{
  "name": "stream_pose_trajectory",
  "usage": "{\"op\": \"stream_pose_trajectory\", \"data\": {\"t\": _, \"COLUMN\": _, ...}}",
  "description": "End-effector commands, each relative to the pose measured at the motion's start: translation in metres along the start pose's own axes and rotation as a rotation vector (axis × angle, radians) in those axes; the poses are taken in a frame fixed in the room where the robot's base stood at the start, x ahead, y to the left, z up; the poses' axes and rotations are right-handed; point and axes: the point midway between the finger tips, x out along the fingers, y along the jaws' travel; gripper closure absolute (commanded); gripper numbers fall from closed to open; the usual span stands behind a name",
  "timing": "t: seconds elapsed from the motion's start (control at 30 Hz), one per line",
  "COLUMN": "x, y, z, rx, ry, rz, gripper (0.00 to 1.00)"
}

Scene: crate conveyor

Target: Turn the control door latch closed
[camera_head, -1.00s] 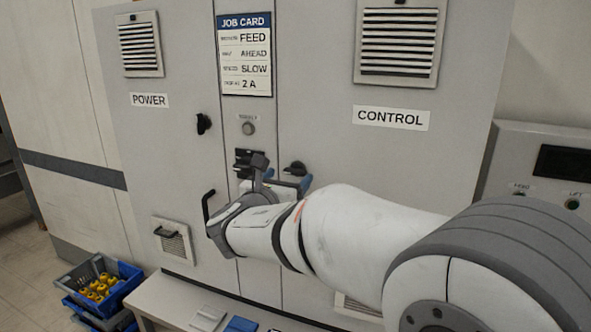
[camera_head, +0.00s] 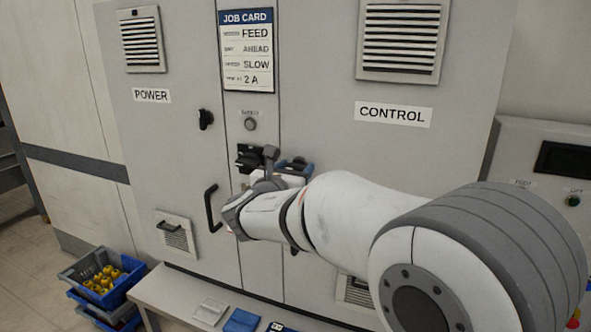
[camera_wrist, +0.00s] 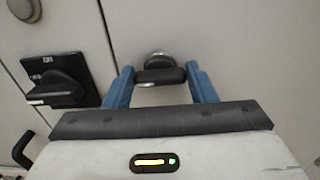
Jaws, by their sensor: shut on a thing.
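The control door latch (camera_wrist: 160,75) is a dark handle on a round silver base, lying roughly crosswise in the wrist view. My gripper (camera_wrist: 159,69) has its blue fingers on either side of the latch and is shut on it. In the head view my gripper (camera_head: 291,171) is at the left edge of the control door (camera_head: 390,155), below and left of the CONTROL label (camera_head: 393,114). My wrist and fingers partly hide the latch there.
A black rotary switch (camera_wrist: 58,91) sits close left of my gripper. The power door has a dark latch (camera_head: 206,119) and a bar handle (camera_head: 212,208). A bench (camera_head: 180,298) runs below, with blue crates (camera_head: 128,284) at the lower left.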

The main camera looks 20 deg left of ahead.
Motion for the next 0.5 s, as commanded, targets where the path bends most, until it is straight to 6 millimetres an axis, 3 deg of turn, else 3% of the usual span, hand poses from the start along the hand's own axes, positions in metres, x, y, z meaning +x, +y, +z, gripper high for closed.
{"op": "stream_pose_trajectory", "data": {"t": 0.13, "x": 0.0012, "y": -0.0048, "z": 0.0004, "rx": 0.0, "ry": 0.0, "rz": -0.003, "gripper": 0.72}}
{"op": "stream_pose_trajectory", "data": {"t": 0.5, "x": 0.0005, "y": -0.0011, "z": -0.0044, "rx": 0.081, "ry": -0.002, "rz": -0.002, "gripper": 0.72}}
